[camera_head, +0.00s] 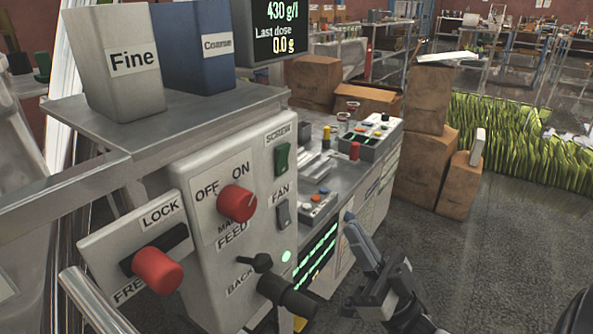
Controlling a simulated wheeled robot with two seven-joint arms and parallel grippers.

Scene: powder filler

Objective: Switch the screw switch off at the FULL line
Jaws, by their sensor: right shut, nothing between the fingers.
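The screw switch (282,159) is a green rocker under the SCREW label, at the upper right of the pale control panel (215,250). My right gripper (349,219) is to the right of the panel and lower than the switch. Its fingers are together, empty, pointing up and left, and apart from the switch. The display (277,30) above reads 430 g/l and last dose 0.0 g. No FULL line can be made out in this view. My left gripper is out of view.
Below the screw switch is the grey FAN switch (283,213). Red main knob (237,204), red lock knob (157,270) and a black feed lever (255,262) stick out of the panel. Fine (132,59) and Coarse (217,45) bins stand above.

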